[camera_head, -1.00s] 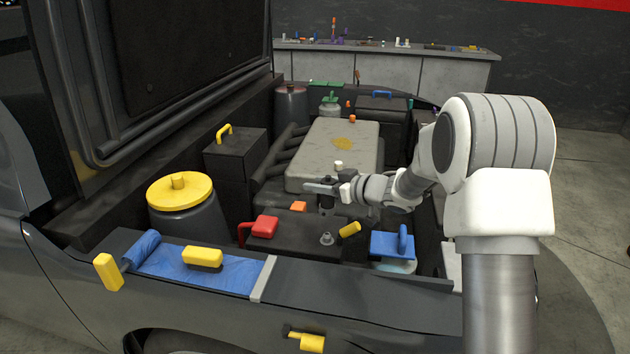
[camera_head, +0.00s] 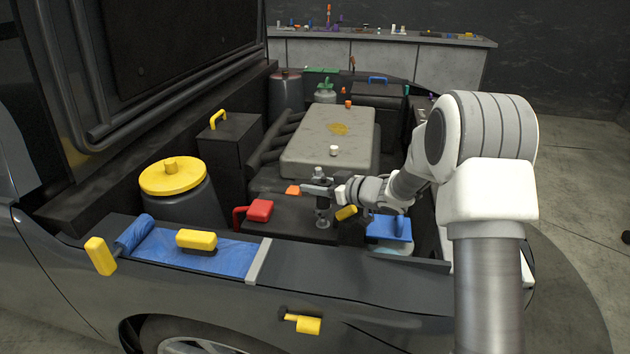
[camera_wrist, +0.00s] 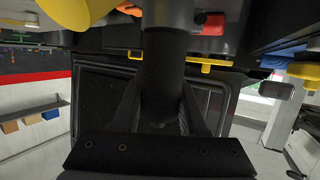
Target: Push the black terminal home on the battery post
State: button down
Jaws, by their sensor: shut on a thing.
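My gripper (camera_head: 320,190) is shut on the black terminal (camera_head: 322,203), a dark upright piece held over the front right of the battery. The grey battery post (camera_head: 322,222) shows directly below the terminal. The terminal's lower end is at or just above the post top; I cannot tell if they touch. The black battery (camera_head: 285,226) carries a red terminal cover (camera_head: 260,210) at its left. In the wrist view, a dark cylinder, apparently the terminal (camera_wrist: 165,60), stands between my fingers (camera_wrist: 163,110) and hides the post.
A yellow-handled piece (camera_head: 346,213) lies just right of the post. A blue-lidded reservoir (camera_head: 388,230) stands further right. The grey engine cover (camera_head: 330,145) is behind. A blue fender cloth (camera_head: 170,262) with a yellow-handled brush (camera_head: 197,240) lies in front left.

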jog(key=shift+f, duration=0.15)
jog(key=shift+f+b, duration=0.75)
jog(key=shift+f, duration=1.05)
jog(key=shift+c, duration=1.8)
grip_release()
jog(key=p+v, duration=0.3)
jog(key=v, duration=1.4)
jog(key=shift+s, duration=0.15)
